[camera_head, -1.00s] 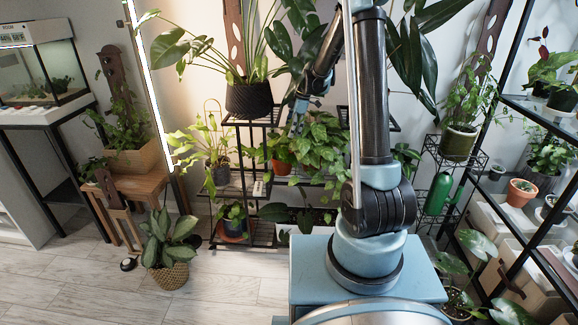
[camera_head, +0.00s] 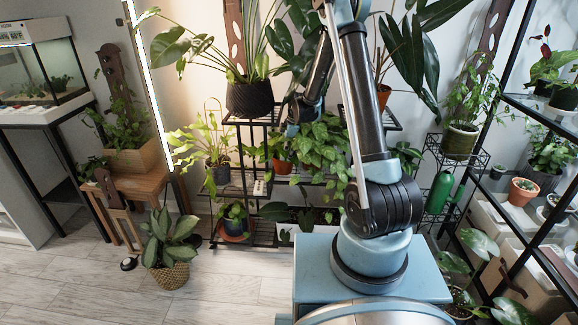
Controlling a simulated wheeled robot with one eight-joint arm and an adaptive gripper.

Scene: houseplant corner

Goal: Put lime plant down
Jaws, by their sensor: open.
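A light green, broad-leaved plant (camera_head: 322,148) stands on the black wire rack, close to the end of my arm. A yellow-green plant (camera_head: 200,143) in a grey pot (camera_head: 219,174) stands on the rack's left side. I cannot tell for sure which is the lime plant. My gripper (camera_head: 290,130) is small and partly lost among the leaves at the rack's middle. It is open, beside a terracotta pot (camera_head: 281,165). Whether its fingers touch a pot or leaves cannot be told.
A black pot (camera_head: 250,98) with a tall plant stands on the rack's upper tier. A wooden stool (camera_head: 140,184) and a basket plant (camera_head: 170,274) are on the left. Metal shelves with pots fill the right. The wooden floor (camera_head: 215,295) at front left is clear.

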